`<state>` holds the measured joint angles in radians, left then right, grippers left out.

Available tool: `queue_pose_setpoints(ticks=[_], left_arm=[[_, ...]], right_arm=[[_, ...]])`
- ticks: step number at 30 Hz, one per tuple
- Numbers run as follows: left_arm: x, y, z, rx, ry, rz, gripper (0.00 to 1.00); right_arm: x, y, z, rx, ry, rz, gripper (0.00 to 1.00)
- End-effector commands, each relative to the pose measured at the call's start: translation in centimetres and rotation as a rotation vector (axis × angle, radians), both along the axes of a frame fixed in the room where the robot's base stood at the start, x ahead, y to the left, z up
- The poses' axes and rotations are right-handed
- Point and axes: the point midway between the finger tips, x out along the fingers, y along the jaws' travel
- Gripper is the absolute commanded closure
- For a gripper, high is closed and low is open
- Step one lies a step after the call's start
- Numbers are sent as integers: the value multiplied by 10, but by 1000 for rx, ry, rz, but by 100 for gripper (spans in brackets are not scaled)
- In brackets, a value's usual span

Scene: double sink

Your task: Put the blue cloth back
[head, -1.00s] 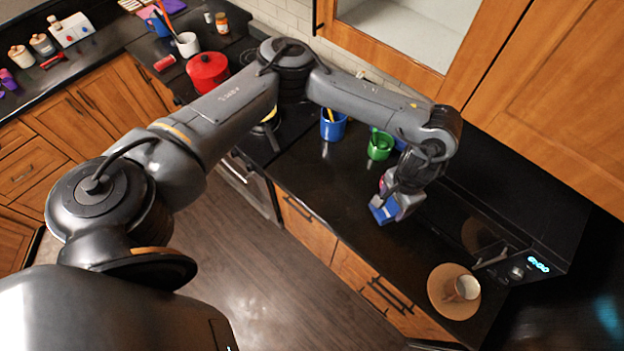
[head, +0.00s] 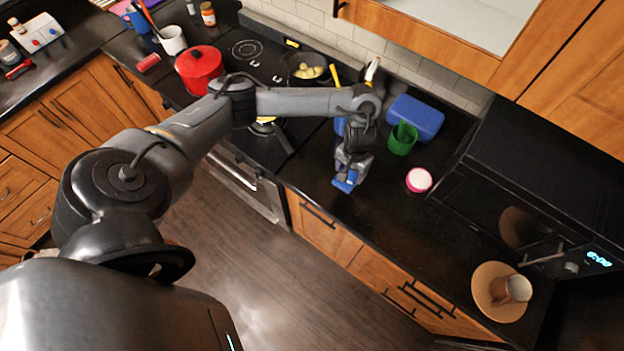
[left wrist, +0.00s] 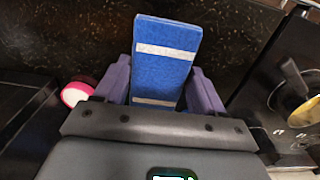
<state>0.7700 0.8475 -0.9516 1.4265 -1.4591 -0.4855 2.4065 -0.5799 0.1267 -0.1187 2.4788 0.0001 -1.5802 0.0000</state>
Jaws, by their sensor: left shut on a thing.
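The blue cloth (left wrist: 166,62) is a flat blue piece with pale stripes in the left wrist view. My left gripper (left wrist: 164,90) is shut on it, one finger at each side, and the cloth sticks out beyond the fingertips. In the head view, my left gripper (head: 350,176) is over the black counter near its front edge, with the cloth (head: 344,186) showing at its tip. I cannot tell whether the cloth touches the counter. My right gripper is not in view.
A green cup (head: 402,140), blue box (head: 416,117) and pink-and-white round container (head: 419,180) stand right of the gripper. The stove with a red pot (head: 199,72) is left. A plate (head: 490,290) with a mug (head: 511,289) is far right. The counter between is clear.

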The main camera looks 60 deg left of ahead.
Motion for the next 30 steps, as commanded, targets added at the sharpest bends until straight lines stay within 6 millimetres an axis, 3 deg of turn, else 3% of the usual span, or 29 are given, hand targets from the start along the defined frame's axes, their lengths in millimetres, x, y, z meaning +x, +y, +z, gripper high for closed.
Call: queue_pose_setpoints(ticks=[8, 19, 24, 30], left_arm=[[-18, 6, -22, 0, 1, 1, 59], [-55, 63, -66, 1, 4, 3, 59], [-68, 87, -76, 1, 4, 1, 59], [-75, 99, -85, -1, 0, -1, 59]], right_arm=[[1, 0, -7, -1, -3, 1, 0], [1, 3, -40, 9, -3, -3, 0], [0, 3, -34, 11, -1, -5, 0], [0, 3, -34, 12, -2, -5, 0]])
